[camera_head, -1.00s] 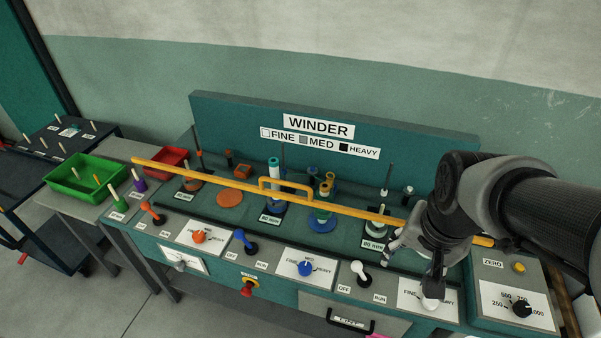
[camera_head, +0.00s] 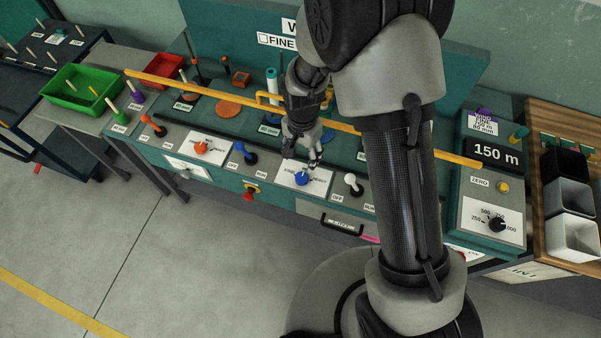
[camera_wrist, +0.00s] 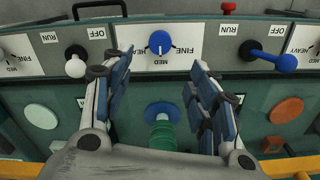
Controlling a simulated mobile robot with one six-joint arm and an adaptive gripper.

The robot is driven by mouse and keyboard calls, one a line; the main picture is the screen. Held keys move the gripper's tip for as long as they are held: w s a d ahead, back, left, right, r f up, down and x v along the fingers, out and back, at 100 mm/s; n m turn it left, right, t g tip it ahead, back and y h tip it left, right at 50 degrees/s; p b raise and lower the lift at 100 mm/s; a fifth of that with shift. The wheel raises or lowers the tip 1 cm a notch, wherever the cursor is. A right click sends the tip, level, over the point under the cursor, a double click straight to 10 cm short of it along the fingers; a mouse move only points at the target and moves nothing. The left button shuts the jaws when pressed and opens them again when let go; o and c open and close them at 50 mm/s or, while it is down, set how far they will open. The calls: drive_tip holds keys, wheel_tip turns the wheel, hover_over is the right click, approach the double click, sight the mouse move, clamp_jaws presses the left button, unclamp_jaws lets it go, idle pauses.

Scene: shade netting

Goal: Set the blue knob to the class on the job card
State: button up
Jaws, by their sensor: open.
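The blue knob (camera_head: 302,178) sits on a white dial plate in the middle of the winder's front panel. In the wrist view the blue knob (camera_wrist: 161,42) is ahead of the fingers; its white mark points toward MED, with FINE and HEAVY at its sides. My gripper (camera_head: 303,155) is just above and behind the knob, its fingers spread (camera_wrist: 161,72) and apart from it. A card (camera_head: 483,123) above the 150 m display reads "WIND" and "80 mm"; its other lines are too small to read. The WINDER sign is mostly hidden by my arm.
An orange knob (camera_head: 201,147) is to the left. A blue-ball lever (camera_head: 245,153) and a white-ball lever (camera_head: 353,184) flank the dial. A yellow rail (camera_head: 215,92) runs along the bench behind. Trays (camera_head: 571,198) stand at the right.

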sight(302, 177)
wheel_tip(302, 177, down, 12)
drive_tip(key=b, duration=0.2)
drive_tip(key=shift+f+b, duration=0.25)
drive_tip(key=shift+b, duration=0.05)
drive_tip(key=shift+c, duration=0.5)
drive_tip(key=c, duration=1)
